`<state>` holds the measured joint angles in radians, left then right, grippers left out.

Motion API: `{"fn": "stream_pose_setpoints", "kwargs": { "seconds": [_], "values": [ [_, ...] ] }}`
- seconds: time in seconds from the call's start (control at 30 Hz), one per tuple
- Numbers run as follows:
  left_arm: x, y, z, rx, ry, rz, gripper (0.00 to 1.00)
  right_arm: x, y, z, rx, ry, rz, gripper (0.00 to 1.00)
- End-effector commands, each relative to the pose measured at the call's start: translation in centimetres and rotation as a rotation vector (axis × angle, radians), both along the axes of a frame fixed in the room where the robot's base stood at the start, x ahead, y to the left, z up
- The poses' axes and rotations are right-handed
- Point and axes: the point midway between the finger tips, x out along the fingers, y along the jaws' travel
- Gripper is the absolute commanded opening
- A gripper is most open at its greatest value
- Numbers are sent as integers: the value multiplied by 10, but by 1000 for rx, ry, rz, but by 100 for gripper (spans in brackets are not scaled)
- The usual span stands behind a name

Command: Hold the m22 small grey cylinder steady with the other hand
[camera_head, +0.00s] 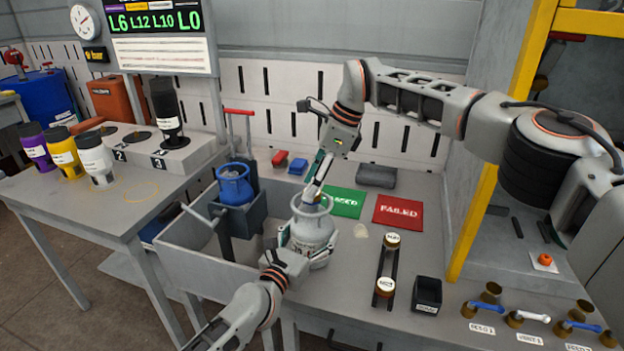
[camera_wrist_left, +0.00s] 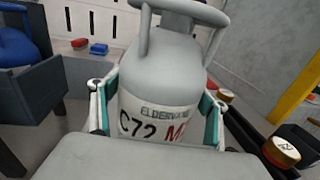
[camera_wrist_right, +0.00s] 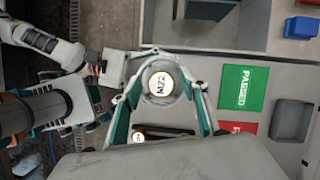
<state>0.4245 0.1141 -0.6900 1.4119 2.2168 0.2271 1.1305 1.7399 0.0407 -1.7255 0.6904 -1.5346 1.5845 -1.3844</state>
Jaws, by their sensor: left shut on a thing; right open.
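The small grey cylinder (camera_head: 311,232) stands upright at the table's left part, beside the grey bin. A round M22 label (camera_wrist_right: 161,84) shows on its top, and its side label (camera_wrist_left: 158,118) reads C72 with red letters partly hidden. My left gripper (camera_wrist_left: 155,105) is shut on the cylinder's body, one finger on each side; its wrist shows low in the head view. My right gripper (camera_wrist_right: 163,98) is open above the cylinder, with its fingers either side of the top in the right wrist view. I cannot tell whether the right fingers touch the collar.
A blue cylinder (camera_head: 235,184) stands in a holder at the bin (camera_head: 190,245). A rack (camera_head: 388,264) with round-topped pieces and a black box (camera_head: 427,294) stand right.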

Motion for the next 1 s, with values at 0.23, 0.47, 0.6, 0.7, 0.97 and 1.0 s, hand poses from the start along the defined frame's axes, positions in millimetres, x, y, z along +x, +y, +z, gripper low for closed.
{"fn": "stream_pose_setpoints", "kwargs": {
  "seconds": [0.23,0.47,0.6,0.7,0.97,1.0],
  "values": [
    [0,0,0,1,0,0,49,0,0,-15,0,0,0,44],
    [0,0,0,1,0,1,49,0,0,-16,0,0,0,44],
    [0,0,0,1,0,1,49,0,0,-15,0,-1,0,44],
    [0,0,0,1,0,1,49,0,0,-15,0,-1,0,44],
    [0,0,0,1,0,1,49,0,0,-16,0,-1,0,25],
    [0,0,0,1,0,1,49,0,0,-16,0,-1,0,15]
  ]
}}
